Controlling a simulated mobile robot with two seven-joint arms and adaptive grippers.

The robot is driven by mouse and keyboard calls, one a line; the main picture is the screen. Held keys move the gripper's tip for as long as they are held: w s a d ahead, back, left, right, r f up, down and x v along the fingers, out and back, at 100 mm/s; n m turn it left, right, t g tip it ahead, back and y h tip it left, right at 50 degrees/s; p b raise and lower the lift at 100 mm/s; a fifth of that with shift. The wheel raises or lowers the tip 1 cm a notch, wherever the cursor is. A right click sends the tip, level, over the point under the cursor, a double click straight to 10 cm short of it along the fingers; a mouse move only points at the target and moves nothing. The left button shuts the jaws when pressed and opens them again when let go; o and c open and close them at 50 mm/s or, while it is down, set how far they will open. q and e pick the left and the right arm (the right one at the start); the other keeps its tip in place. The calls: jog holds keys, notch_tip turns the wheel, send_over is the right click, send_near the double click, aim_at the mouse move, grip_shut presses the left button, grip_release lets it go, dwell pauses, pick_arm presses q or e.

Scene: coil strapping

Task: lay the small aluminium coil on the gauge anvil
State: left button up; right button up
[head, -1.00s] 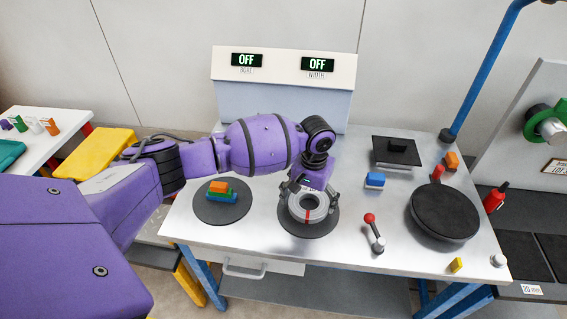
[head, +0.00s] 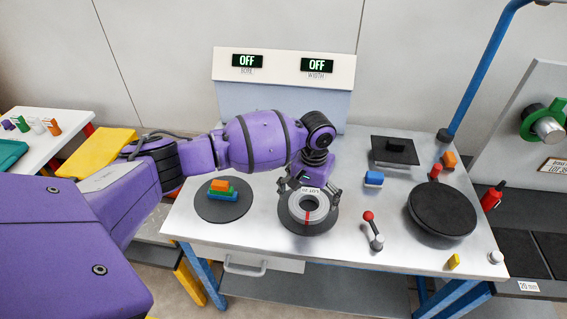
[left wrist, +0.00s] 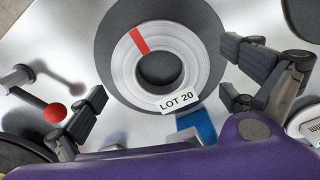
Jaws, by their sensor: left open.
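The small aluminium coil (head: 322,213) is a silver ring with a red band and a "LOT 20" tag. It lies flat on a dark round pad (head: 297,226) at the middle of the bench. It also shows in the left wrist view (left wrist: 196,58). My left gripper (head: 313,187) is above the coil's back edge. In the left wrist view its open fingers (left wrist: 165,99) are spread on either side of the tag end, with nothing between them. I cannot tell for certain which fixture is the gauge anvil. My right gripper is not in view.
A left pad (head: 223,213) carries stacked coloured blocks. A red-knobbed lever (head: 372,228) stands right of the coil. Two displays (head: 283,64) read OFF.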

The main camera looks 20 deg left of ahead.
pick_arm(q)
notch_tip(320, 180, up, 11)
jog(key=shift+p, duration=0.4)
jog(key=shift+f, duration=0.1)
